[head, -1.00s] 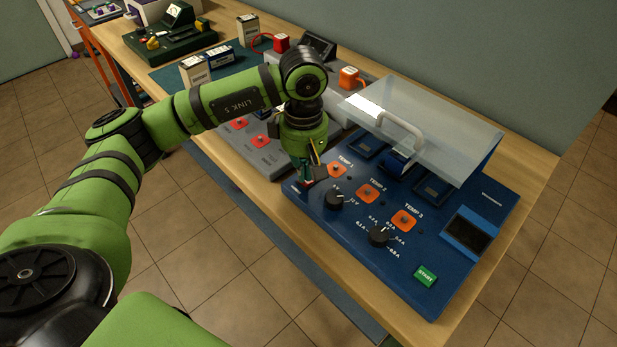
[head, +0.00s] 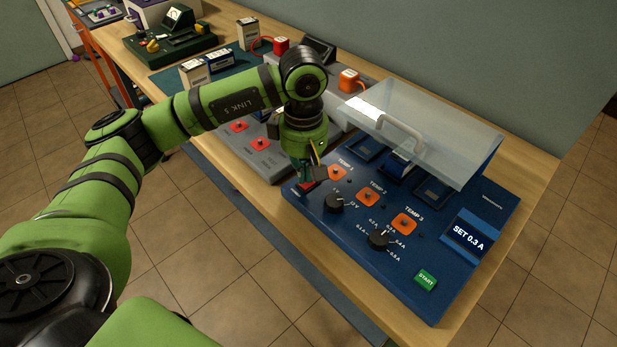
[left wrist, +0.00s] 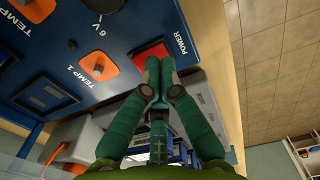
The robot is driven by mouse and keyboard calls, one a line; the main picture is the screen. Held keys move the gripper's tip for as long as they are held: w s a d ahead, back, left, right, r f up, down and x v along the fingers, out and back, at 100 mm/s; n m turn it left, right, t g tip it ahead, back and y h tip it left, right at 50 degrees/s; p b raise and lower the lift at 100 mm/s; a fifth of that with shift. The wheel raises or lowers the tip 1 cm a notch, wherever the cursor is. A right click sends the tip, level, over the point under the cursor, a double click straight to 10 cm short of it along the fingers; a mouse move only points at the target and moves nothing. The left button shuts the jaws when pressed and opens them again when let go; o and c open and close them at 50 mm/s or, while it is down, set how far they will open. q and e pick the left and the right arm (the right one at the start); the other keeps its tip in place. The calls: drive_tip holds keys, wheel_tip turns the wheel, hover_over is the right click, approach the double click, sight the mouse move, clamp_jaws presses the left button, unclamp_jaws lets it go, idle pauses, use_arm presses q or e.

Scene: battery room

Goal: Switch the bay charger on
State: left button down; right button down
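The blue bay charger (head: 370,265) sits on the bench, with its display (head: 470,237) lit and reading "SET 0.3 A". Its red power switch (head: 305,186) is at the near left corner and shows red beside the word POWER in the left wrist view (left wrist: 170,27). My left gripper (head: 306,182) points down at that corner, its fingertips (left wrist: 158,62) together with nothing between them. They are right by the switch; I cannot tell whether they touch it. My right gripper is not in view.
The charger's clear lid (head: 440,125) stands raised over its bays. Two knobs (head: 334,202) (head: 380,238), orange TEMP sockets and a green START button (head: 426,281) are on the panel. A grey unit (head: 262,155) stands left of the charger. Batteries (head: 195,72) stand farther back.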

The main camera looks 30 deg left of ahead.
sight(304, 185)
use_arm(q)
drive_tip(key=shift+r+p, duration=1.3)
drive_tip(key=shift+r, duration=1.6)
drive_tip(key=shift+f, duration=0.1)
